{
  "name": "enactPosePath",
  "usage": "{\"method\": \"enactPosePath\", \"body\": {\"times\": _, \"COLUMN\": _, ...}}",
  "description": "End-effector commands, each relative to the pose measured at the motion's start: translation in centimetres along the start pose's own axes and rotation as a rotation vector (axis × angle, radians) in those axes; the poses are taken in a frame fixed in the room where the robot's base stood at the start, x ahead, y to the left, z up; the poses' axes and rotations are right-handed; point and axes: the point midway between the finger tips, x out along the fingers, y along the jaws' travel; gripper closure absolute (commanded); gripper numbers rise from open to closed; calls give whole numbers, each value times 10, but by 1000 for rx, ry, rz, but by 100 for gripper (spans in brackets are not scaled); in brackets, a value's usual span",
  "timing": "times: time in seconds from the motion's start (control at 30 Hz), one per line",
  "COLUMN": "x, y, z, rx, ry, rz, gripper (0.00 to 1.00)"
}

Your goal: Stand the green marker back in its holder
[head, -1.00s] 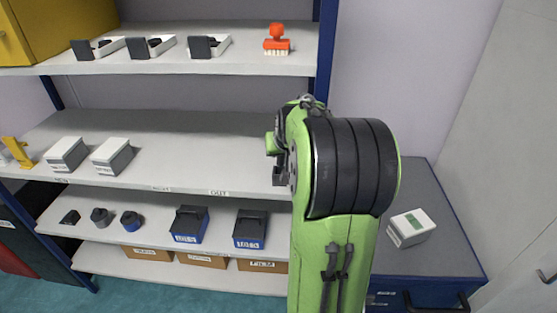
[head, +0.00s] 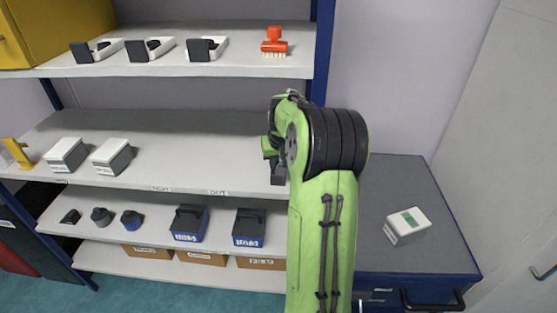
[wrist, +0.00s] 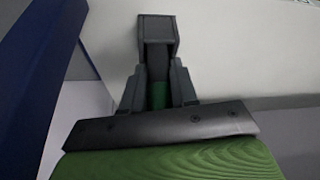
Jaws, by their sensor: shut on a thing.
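In the wrist view, my gripper (wrist: 157,84) is shut on a narrow green piece, the green marker (wrist: 159,96), of which only a short stretch shows between the fingers. In the head view my arm stands in front of the right end of the shelves and hides the marker. No holder can be made out there.
A blue post (head: 322,50) stands behind my arm. A grey-topped cabinet (head: 375,215) at right holds a white box (head: 408,225).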

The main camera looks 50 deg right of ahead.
Motion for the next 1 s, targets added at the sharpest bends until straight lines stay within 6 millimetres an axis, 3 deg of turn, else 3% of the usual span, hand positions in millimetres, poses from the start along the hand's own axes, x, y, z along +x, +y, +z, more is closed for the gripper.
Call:
{"method": "enactPosePath", "body": {"times": 0.27, "x": 3, "y": 0, "z": 1, "rx": -1, "ry": 1, "rz": 0, "gripper": 100}}
{"method": "enactPosePath", "body": {"times": 0.3, "x": 4, "y": 0, "z": 1, "rx": -1, "ry": 1, "rz": 0, "gripper": 71}}
{"method": "enactPosePath", "body": {"times": 0.47, "x": 2, "y": 0, "z": 1, "rx": -1, "ry": 2, "rz": 0, "gripper": 47}}
{"method": "enactPosePath", "body": {"times": 0.77, "x": 0, "y": 0, "z": 0, "rx": 0, "ry": 2, "rz": 0, "gripper": 47}}
{"method": "enactPosePath", "body": {"times": 0.87, "x": -15, "y": 0, "z": -2, "rx": -1, "ry": 6, "rz": 1, "gripper": 47}}
{"method": "enactPosePath", "body": {"times": 1.0, "x": -53, "y": 0, "z": -3, "rx": -1, "ry": 8, "rz": 2, "gripper": 47}}
